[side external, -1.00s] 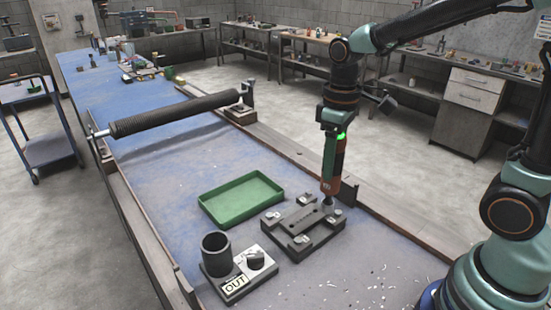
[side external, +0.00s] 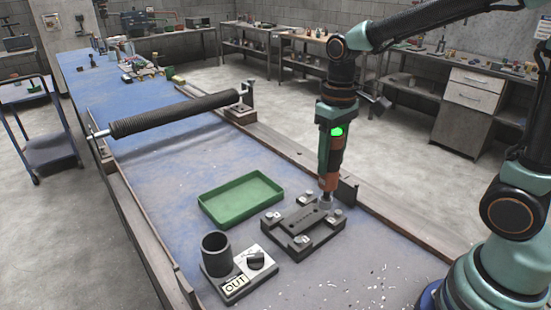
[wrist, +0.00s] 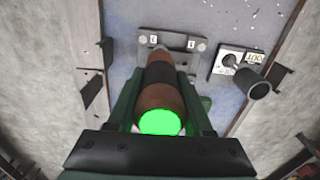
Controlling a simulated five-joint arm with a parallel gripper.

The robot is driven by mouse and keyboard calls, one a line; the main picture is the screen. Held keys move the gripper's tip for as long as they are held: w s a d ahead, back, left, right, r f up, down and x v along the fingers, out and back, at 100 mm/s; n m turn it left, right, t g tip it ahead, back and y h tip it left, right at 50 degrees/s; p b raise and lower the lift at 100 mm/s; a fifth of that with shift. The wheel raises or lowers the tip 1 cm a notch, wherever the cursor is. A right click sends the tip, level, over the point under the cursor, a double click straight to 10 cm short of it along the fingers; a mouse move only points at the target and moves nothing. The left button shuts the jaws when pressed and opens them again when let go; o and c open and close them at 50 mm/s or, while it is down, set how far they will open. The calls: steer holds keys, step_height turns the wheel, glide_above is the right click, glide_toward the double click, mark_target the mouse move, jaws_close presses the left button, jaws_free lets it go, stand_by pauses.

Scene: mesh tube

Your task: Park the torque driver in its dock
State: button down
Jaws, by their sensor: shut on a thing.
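The torque driver (side external: 331,176), orange-brown and black with a lit green end, stands upright in my gripper (side external: 329,160). My gripper is shut around its body; both fingers flank it in the wrist view (wrist: 160,98). The driver's tip is at the far right corner of a dark plate fixture (side external: 294,222); I cannot tell whether it touches. A dark open cup (side external: 216,254), which looks like the dock, stands empty-looking at the front left on a base marked OUT with a black knob (side external: 256,261). It also shows in the wrist view (wrist: 251,84).
A green tray (side external: 241,199) lies behind the fixture and cup. A long dark mesh roller (side external: 175,113) spans the blue table farther back. A raised rail (side external: 386,216) with a dark bracket (side external: 347,190) runs close to the driver. White scraps lie at the front right.

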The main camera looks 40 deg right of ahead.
steer(key=w+a+r+n, duration=0.2)
steer(key=a, duration=0.6)
steer(key=w+a+r+n, duration=0.2)
steer(key=a+r, duration=0.1)
steer(key=a, duration=0.6)
steer(key=w+a+r+n, duration=0.2)
steer(key=a, duration=0.6)
steer(key=shift+f, duration=5.2)
